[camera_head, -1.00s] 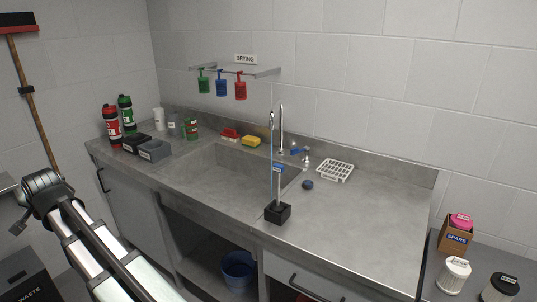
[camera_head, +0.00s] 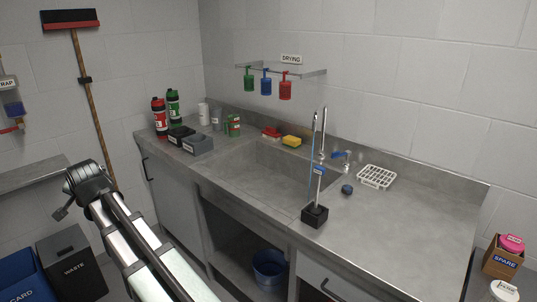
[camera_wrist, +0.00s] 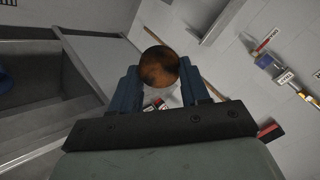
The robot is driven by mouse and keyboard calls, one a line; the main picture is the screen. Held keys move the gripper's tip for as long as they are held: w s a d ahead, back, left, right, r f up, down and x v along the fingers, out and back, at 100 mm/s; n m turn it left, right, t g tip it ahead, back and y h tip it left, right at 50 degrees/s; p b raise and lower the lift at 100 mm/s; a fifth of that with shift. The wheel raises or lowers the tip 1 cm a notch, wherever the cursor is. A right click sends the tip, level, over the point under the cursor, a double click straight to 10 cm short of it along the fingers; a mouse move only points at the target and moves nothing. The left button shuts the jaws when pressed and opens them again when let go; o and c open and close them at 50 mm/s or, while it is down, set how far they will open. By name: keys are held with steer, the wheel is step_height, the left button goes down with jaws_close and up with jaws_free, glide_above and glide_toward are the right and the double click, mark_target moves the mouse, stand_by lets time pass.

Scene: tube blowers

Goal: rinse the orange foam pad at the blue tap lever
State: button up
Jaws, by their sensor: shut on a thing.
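In the wrist view my gripper (camera_wrist: 163,88) is shut on a round orange-brown pad (camera_wrist: 159,66) with dark smears, which I take as the orange foam pad. The pad sits between the two blue-grey fingers, and its lower part is partly hidden. The gripper and pad cannot be made out in the head view. There, a small blue tap lever (camera_head: 339,154) is beside the tall silver tap (camera_head: 323,125), behind the right end of the sunken sink (camera_head: 265,180). The lever is well to the right of my arm.
A thin post on a black block (camera_head: 314,216) stands at the sink's front right. A dark blue puck (camera_head: 347,189) and white rack (camera_head: 377,177) lie on the right counter. A yellow sponge (camera_head: 292,141) sits behind the sink.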

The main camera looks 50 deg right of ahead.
steer(key=shift+s+a, duration=0.75)
steer(key=shift+a, duration=0.25)
steer(key=shift+s+a, duration=0.75)
steer(key=shift+a, duration=0.25)
steer(key=s+a+r, duration=0.3)
steer(key=a+r, duration=0.1)
stand_by(0.8)
steer(key=shift+w, duration=0.1)
stand_by(0.9)
step_height(320, 180, up, 3)
steer(key=w+a+n+y, duration=0.1)
steer(key=w+a, duration=0.1)
steer(key=s+d+f, duration=0.1)
steer(key=d+f, duration=0.3)
steer(key=f, duration=0.5)
steer(key=d+f, duration=0.4)
steer(key=f, duration=0.6)
steer(key=s+d+f+m, duration=0.1)
steer(key=d+f, duration=0.3)
steer(key=f, duration=0.6)
steer(key=shift+s+d+h, duration=0.25)
steer(key=shift+s+h, duration=0.05)
steer(key=shift+h, duration=0.1)
